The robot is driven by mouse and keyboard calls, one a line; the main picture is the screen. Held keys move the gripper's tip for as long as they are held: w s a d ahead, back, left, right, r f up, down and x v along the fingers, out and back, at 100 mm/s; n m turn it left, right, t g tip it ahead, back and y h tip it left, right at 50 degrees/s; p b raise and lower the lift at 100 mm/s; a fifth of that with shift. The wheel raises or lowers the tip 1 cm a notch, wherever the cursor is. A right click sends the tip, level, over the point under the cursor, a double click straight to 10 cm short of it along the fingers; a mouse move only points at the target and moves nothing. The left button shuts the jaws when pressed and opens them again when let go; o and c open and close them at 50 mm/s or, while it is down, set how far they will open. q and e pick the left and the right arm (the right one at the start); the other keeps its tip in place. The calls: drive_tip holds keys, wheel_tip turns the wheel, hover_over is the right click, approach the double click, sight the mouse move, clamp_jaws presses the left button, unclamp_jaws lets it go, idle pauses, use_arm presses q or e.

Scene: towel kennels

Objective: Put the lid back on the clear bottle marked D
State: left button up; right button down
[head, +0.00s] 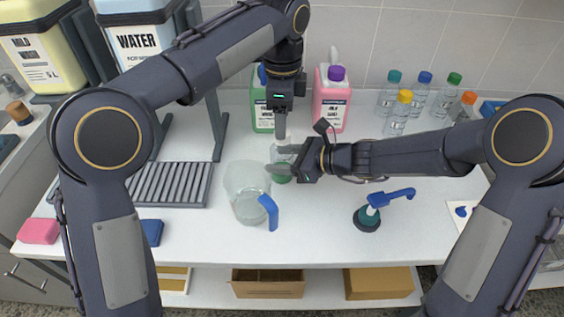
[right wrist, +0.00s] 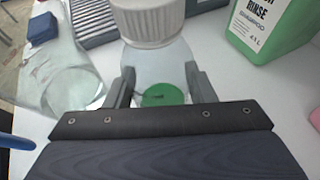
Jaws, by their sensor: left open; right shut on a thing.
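My right gripper (head: 283,164) is shut on a squat clear bottle (right wrist: 158,62), its fingers on either side of the bottle's body in the right wrist view. A pale ribbed screw lid (right wrist: 148,22) shows at the bottle's top there; whether it is seated cannot be told. A green round patch (right wrist: 163,95) shows low on the bottle. No letter D is legible. My left gripper (head: 281,128) points down just above the held bottle. It is open, with nothing visible in it, though its fingers overlap edge-on. In the head view the right gripper hides much of the bottle.
A clear pitcher (head: 247,204) with a blue handle stands close left of the bottle. Green (head: 263,117) and pink (head: 331,104) jugs stand behind. Several small capped bottles are at the back right. The front middle is clear.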

use_arm(q)
wheel_tip(320, 180, up, 9)
drive_tip(key=shift+f, duration=0.2)
use_arm(e)
drive_tip(key=c, duration=0.6)
unclamp_jaws()
drive_tip(key=shift+o, duration=0.2)
drive_tip(key=p+v, duration=0.1)
drive_tip(key=v, duration=0.7)
use_arm(q)
drive_tip(key=shift+r, duration=0.5)
